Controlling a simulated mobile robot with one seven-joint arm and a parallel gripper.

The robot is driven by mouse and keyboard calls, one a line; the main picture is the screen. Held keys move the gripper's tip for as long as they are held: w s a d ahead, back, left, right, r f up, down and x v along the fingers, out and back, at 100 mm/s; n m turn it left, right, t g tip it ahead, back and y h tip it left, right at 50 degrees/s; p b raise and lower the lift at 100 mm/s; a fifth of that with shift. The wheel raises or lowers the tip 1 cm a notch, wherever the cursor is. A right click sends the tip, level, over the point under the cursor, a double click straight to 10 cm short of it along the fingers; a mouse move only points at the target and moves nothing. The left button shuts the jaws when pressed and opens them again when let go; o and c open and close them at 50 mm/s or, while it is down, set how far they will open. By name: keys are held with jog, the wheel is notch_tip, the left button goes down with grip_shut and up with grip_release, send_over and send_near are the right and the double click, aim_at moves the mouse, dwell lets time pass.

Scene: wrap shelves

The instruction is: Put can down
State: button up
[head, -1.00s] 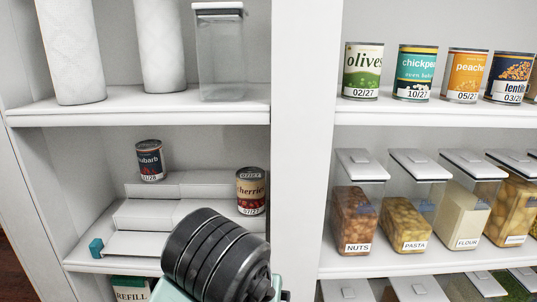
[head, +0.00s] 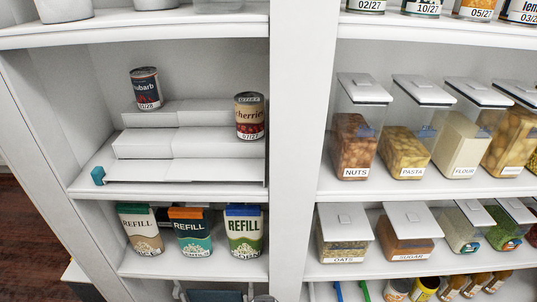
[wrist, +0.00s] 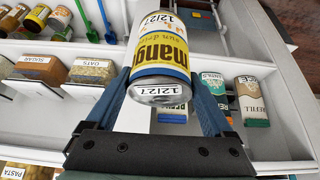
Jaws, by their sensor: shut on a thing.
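In the wrist view, my gripper (wrist: 160,80) is shut on a mango can (wrist: 160,50), with one blue finger on each side. The can has a yellow, blue and white label dated 12/27. In the head view, a white stepped riser (head: 145,145) stands on the left middle shelf. A rhubarb can (head: 146,88) stands at the left of its top step. A cherries can (head: 249,116) stands at its right end. The middle of the top step between them is bare. My gripper and the mango can do not show in the head view.
A teal block (head: 98,175) sits at the riser's front left corner. Refill pouches (head: 192,232) stand on the shelf below. A white upright post (head: 302,150) parts this bay from the right one, where nuts (head: 355,145) and other food containers stand.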

jog(key=s+f, duration=0.2)
jog(key=f, duration=0.1)
jog(key=shift+d, duration=0.4)
jog(key=s+f, duration=0.3)
jog(key=f, duration=0.1)
jog(key=shift+s+f, duration=0.25)
jog(key=shift+s, duration=0.1)
jog(key=shift+f, duration=0.1)
